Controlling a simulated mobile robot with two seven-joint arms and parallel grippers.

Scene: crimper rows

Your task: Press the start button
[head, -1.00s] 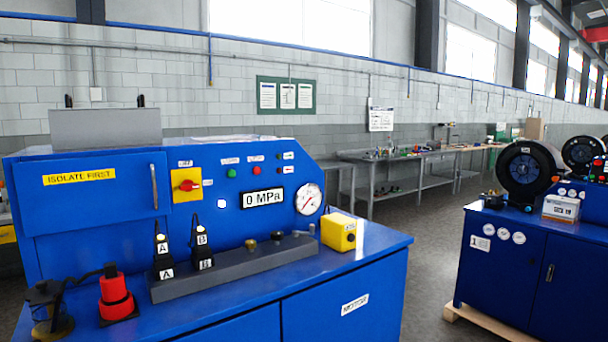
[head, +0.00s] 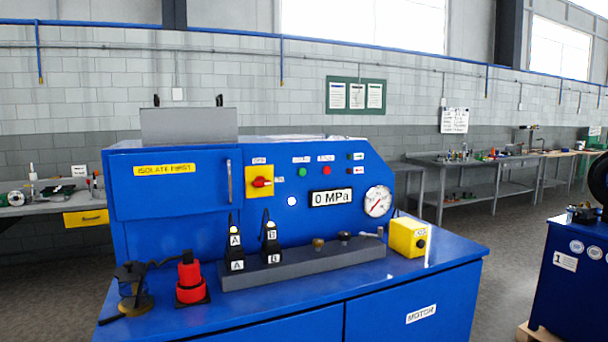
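The blue machine (head: 170,210) stands ahead of me in the head view. Its front panel has a small green button (head: 303,171) and a small red button (head: 328,170) side by side, each under a label too small to read. To their left is a red rotary switch on a yellow plate (head: 259,182). Below them a display (head: 331,197) reads 0 MPa, beside a round gauge (head: 377,201). A yellow box (head: 408,237) with a dark round button on its side sits on the worktop at the right. Neither of my grippers is in view.
On the worktop are a grey bar (head: 300,264) with connectors marked A and B, a red cylinder (head: 189,281) and a dark-topped jar (head: 132,285). Grey benches (head: 470,165) stand behind at the right. Another blue cabinet (head: 570,280) is at the right edge, with open floor between.

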